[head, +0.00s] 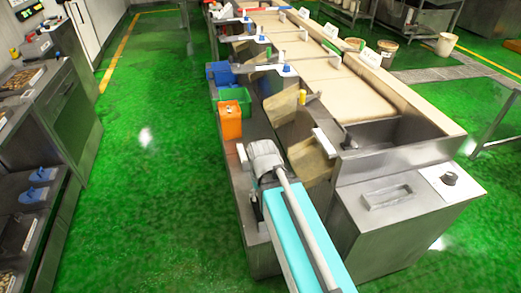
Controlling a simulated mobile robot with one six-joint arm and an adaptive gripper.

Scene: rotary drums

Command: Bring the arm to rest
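My own arm (300,222) reaches up from the bottom edge of the head view, beside what looks like a cyan part of my body. It ends at a grey rounded joint (264,160) in front of the near end of the long steel line. I cannot make out my gripper or its fingers in this view. I cannot tell whether it holds anything.
An orange bin (230,121), a green bin (232,94) and a blue bin (221,73) stand along the line's left side. A steel box (384,211) stands right of my arm. Steel cabinets (61,98) line the left. The green floor (150,190) between is clear.

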